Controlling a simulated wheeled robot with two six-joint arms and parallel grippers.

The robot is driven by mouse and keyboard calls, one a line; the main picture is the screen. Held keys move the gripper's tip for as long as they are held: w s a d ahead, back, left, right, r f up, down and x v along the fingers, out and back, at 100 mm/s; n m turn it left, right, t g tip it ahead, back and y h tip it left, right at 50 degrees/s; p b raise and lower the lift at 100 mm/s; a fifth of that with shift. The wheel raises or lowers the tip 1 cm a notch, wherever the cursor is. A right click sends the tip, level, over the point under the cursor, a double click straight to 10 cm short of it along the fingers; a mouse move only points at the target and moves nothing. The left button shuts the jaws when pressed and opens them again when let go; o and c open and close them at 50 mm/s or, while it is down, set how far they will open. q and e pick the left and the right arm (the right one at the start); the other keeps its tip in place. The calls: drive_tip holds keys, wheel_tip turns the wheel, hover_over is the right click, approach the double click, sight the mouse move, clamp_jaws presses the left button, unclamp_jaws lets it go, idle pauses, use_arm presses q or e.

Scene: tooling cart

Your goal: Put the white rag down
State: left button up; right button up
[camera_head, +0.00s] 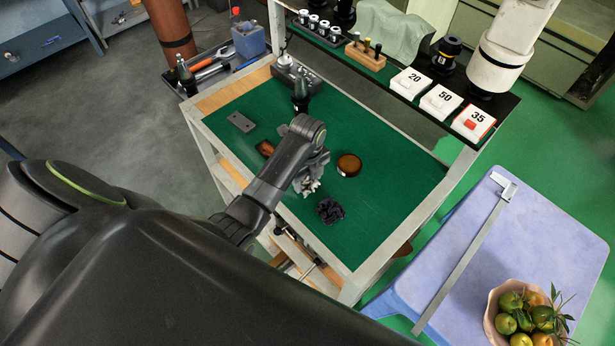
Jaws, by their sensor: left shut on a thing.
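My left arm reaches in from the left over the green top (395,193) of the cart. My left gripper (311,172) points down and is shut on the white rag (307,186), a small crumpled pale bundle. The rag is close over the green surface; I cannot tell whether it touches it. The fingers are partly hidden by the wrist. A dark blue crumpled rag (330,210) lies just below and to the right of it in the picture. My right gripper is not in view.
A round brown dish (349,165) is right of my gripper. A brown block (265,147) and grey plate (241,122) lie left of it. A black tool holder (300,95) stands behind. The raised shelf holds numbered boxes (441,100). The cart top's right part is clear.

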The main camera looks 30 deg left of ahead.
use_arm(q)
drive_tip(key=shift+f, duration=0.25)
idle(0.3)
drive_tip(key=shift+f, duration=0.35)
idle(0.3)
drive_tip(key=o, duration=1)
drive_tip(key=shift+o, duration=0.2)
drive_tip(key=shift+r, duration=0.1)
